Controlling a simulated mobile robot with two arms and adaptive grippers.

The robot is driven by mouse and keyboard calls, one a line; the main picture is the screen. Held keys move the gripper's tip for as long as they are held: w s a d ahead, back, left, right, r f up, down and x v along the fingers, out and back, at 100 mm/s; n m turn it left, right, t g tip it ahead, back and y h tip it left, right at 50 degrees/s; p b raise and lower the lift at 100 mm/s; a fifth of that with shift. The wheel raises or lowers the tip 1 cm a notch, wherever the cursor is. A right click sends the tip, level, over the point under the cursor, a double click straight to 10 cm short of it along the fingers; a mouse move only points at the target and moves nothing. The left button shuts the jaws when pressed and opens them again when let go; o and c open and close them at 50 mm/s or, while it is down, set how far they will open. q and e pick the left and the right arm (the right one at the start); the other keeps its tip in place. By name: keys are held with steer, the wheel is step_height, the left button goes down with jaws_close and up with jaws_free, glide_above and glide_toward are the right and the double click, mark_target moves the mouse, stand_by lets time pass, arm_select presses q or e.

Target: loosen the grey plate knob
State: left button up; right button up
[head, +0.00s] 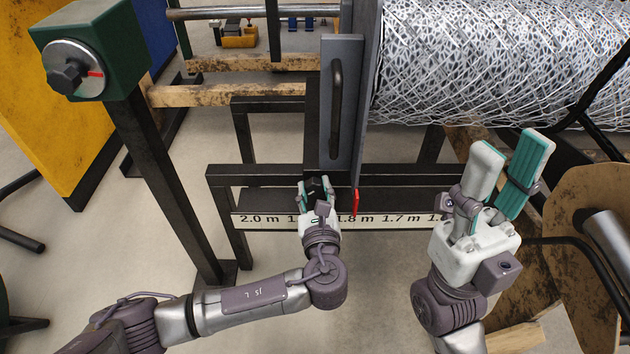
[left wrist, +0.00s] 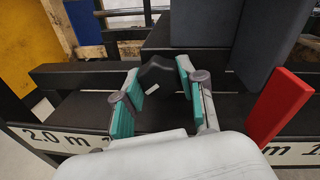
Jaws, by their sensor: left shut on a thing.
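The grey plate (head: 341,60) stands upright in the middle of the head view and carries a dark curved handle (head: 336,95). A black knob (head: 317,186) with a small white mark sits below the plate, above the scale rail. The knob also shows between the teal finger pads in the left wrist view (left wrist: 157,73). My left gripper (head: 316,190) is shut on this knob, with one finger on either side. My right gripper (head: 508,165) is open and empty, raised at the right, away from the knob. The knob's underside is hidden.
A scale strip (head: 385,219) with metre marks runs along the rail, with a red pointer (head: 355,201) right of the knob. A wire mesh roll (head: 500,60) lies at the upper right. A green box (head: 95,40) with a dial stands at the upper left.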

arm_select(q)
steer(key=shift+n+p, duration=0.3)
steer(key=shift+n, duration=0.2)
steer(key=o, duration=1.2)
steer(key=shift+c, duration=0.2)
steer(key=s+d, duration=0.1)
steer(key=s, duration=1.1)
steer(key=shift+r, duration=0.35)
